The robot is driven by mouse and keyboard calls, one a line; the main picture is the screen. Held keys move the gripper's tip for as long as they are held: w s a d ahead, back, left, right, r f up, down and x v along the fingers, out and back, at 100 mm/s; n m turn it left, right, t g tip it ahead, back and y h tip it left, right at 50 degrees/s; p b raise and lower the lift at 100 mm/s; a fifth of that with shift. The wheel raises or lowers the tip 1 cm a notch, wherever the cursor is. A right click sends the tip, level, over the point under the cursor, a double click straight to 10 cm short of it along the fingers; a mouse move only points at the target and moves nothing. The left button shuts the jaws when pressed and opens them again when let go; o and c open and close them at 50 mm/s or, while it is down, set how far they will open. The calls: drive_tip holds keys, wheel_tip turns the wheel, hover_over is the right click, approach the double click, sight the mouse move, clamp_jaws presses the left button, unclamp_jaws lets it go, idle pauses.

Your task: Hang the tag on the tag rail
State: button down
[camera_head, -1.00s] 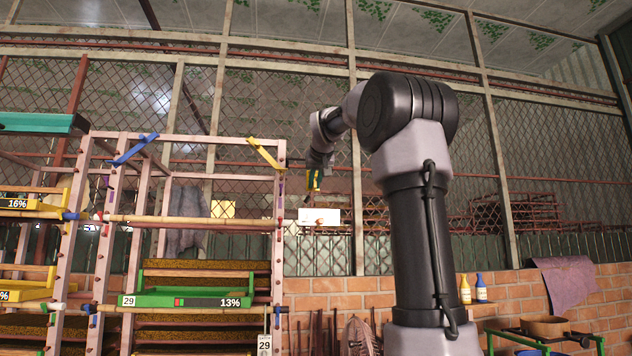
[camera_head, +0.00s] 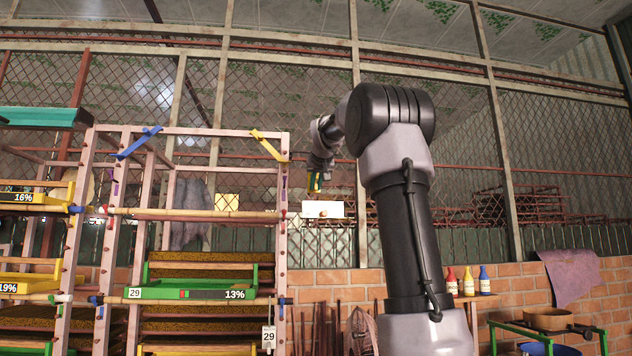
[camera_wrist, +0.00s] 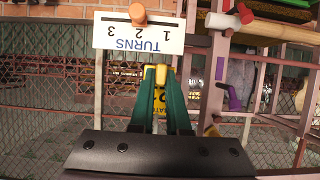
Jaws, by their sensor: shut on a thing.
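My gripper (camera_head: 315,184) has green fingers and is shut on a small yellow tag. In the wrist view my gripper (camera_wrist: 161,78) shows the yellow tag (camera_wrist: 161,99) between the fingers, with dark print only partly readable. A white board (camera_head: 336,209) marked "TURNS 1 2 3" lies just beyond the fingertips in the wrist view (camera_wrist: 112,32), with an orange-brown peg on it. I cannot tell whether the tag touches the board. Which part is the tag rail is not clear.
The rack (camera_head: 282,230) with bamboo poles stands left of my gripper, holding a green tray (camera_head: 200,294) marked 29 and 13%. A white tag (camera_head: 268,338) marked 29 hangs low on it. Bottles (camera_head: 468,281) stand at the right. A mesh wall is behind.

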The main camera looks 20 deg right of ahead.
drive_tip(key=shift+f, duration=0.1)
drive_tip(key=c, duration=0.5)
unclamp_jaws()
drive_tip(key=shift+s, duration=0.1)
idle(0.3)
drive_tip(key=s+a, duration=0.2)
drive_tip(key=s, duration=0.6)
drive_tip(key=shift+s+a, duration=0.25)
drive_tip(key=shift+s, duration=0.05)
drive_tip(key=shift+f, duration=0.1)
idle(0.6)
drive_tip(key=s+a+f+g+y, duration=0.1)
drive_tip(key=s+a+f+y, duration=0.1)
drive_tip(key=s+a+f, duration=0.3)
drive_tip(key=s+a+f+g+y, duration=0.2)
drive_tip(key=s+a+f, duration=0.3)
drive_tip(key=s+f, duration=0.8)
drive_tip(key=s+a+f+m+g+y, duration=0.1)
drive_tip(key=s+a+f+g, duration=0.1)
drive_tip(key=s+a+f, duration=0.4)
drive_tip(key=s+f, duration=0.4)
drive_tip(key=f, duration=0.4)
drive_tip(key=shift+y, duration=0.4)
drive_tip(key=shift+d, duration=0.1)
